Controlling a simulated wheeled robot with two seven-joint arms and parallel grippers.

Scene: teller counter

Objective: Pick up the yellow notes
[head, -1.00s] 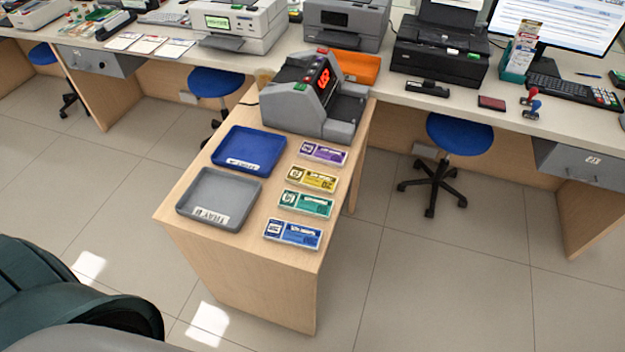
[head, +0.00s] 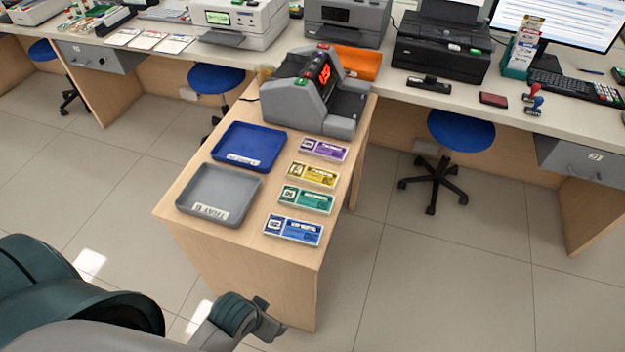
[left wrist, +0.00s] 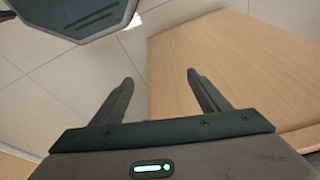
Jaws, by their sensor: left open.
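The yellow notes (head: 313,175) lie flat as a banded bundle on the wooden side table, between the purple notes (head: 323,150) and the green notes (head: 306,199). The blue notes (head: 293,230) lie nearest the table's front edge. My left gripper (head: 268,318) is low in the head view, in front of the table and well short of the yellow notes. In the left wrist view its two fingers (left wrist: 160,90) are spread and empty, with floor and bare wood beyond them. My right gripper is not in view.
A blue tray (head: 212,158) and a grey tray (head: 181,203) sit left of the notes. A grey counting machine (head: 310,112) stands behind them. The table edge (head: 318,268) is close in front. Blue stools (head: 460,131) stand under the long counter.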

